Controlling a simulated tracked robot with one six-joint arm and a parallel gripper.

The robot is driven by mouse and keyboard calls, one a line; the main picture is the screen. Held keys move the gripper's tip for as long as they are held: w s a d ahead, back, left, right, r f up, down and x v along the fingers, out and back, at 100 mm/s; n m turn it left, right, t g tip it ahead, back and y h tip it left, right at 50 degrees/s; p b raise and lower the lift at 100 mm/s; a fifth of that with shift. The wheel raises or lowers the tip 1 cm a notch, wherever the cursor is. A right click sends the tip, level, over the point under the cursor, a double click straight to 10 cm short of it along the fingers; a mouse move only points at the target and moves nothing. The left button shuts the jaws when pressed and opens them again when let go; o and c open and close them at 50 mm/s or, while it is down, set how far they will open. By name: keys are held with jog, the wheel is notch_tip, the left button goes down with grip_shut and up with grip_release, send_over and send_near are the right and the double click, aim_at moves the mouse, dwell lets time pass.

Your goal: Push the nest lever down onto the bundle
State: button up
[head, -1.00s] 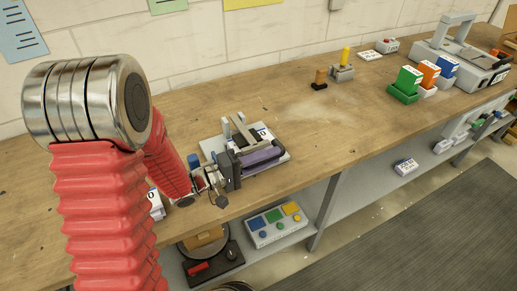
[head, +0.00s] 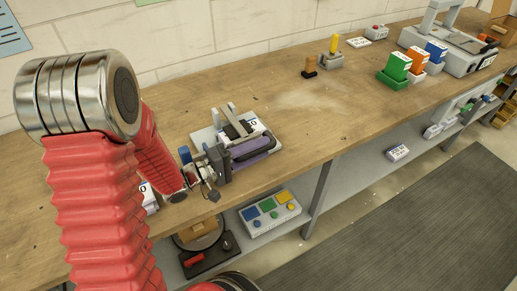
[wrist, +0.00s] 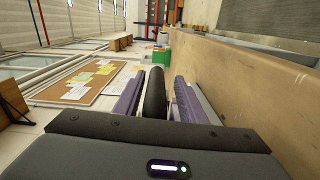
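The nest (head: 205,138) is a light grey plate with grey upright bars on the bench. A white bundle (head: 257,125) with dark print lies in it, partly hidden by a black piece and my gripper. My gripper (head: 252,146), with purple finger pads, is low over the near side of the nest. In the wrist view my gripper (wrist: 158,98) has its pads apart, with a dark round bar (wrist: 155,95) between them and narrow gaps on both sides. The bar looks like the nest lever's handle. Whether the lever touches the bundle is hidden.
Right along the bench (head: 300,92) are a small brown-black stand (head: 309,68), a yellow-topped holder (head: 333,46), green (head: 397,67), orange and blue boxes, and a grey machine (head: 450,50). A button panel (head: 270,212) sits on the lower shelf. The mid-bench is clear.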

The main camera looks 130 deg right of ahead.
jog(key=shift+w, duration=0.1)
jog(key=v, duration=1.3)
jog(key=shift+w, duration=0.3)
jog(key=shift+d, duration=0.1)
dwell(0.6)
